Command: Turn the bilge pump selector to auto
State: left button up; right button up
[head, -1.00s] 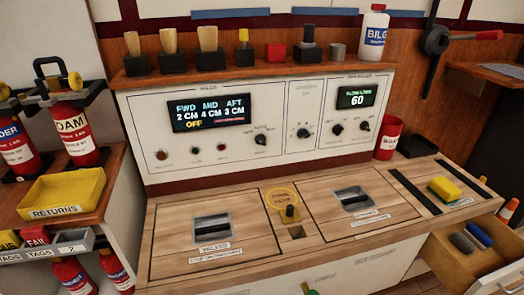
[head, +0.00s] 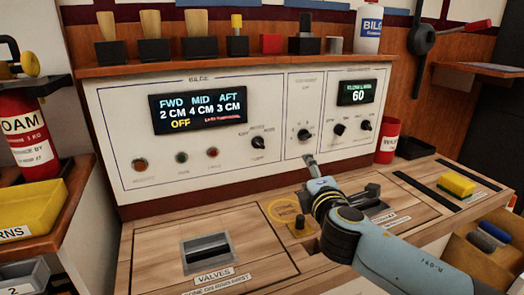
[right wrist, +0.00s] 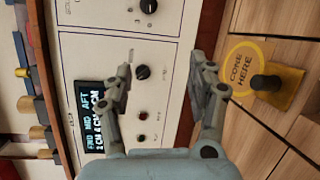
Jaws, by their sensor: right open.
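The bilge pump selector (head: 258,142) is a black knob at the lower right of the white BILGE panel (head: 130,115). Its small labels are too blurred to read, and I cannot tell its pointer setting. The panel display (head: 200,110) shows OFF in yellow beneath the FWD, MID and AFT readings. My right gripper (head: 311,172) is in front of the panel, right of and below the selector. In the right wrist view, the selector (right wrist: 142,72) shows between the open, empty fingers of the right gripper (right wrist: 160,66), beyond them and apart. My left gripper is out of view.
Below stands a wooden counter with a VALVES hatch (head: 208,252) and a yellow-tagged knob (head: 299,226). Other knobs (head: 304,134) sit right of the selector. A red cup (head: 388,141) and a yellow sponge (head: 456,185) are farther right.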

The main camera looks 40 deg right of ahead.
aim_at(262, 145)
jog(key=w+n+t+y, duration=0.1)
jog(key=w+n, duration=0.2)
jog(key=w, duration=0.3)
jog(key=w+n+t+y+b, duration=0.1)
jog(key=w+n+y, duration=0.1)
jog(key=w, duration=0.4)
jog(key=w+n+t+y, duration=0.1)
jog(key=w+n, duration=0.4)
jog(key=w, duration=0.1)
jog(key=shift+w+a+r+b, duration=0.2)
jog(key=shift+w+b, duration=0.15)
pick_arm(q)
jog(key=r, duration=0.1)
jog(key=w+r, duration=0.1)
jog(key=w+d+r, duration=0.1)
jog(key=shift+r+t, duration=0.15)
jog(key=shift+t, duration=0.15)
pick_arm(e)
jog(key=c, duration=1.1)
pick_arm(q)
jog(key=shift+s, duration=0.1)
pick_arm(e)
jog(key=shift+t+y, duration=0.3)
jog(key=shift+y, duration=0.1)
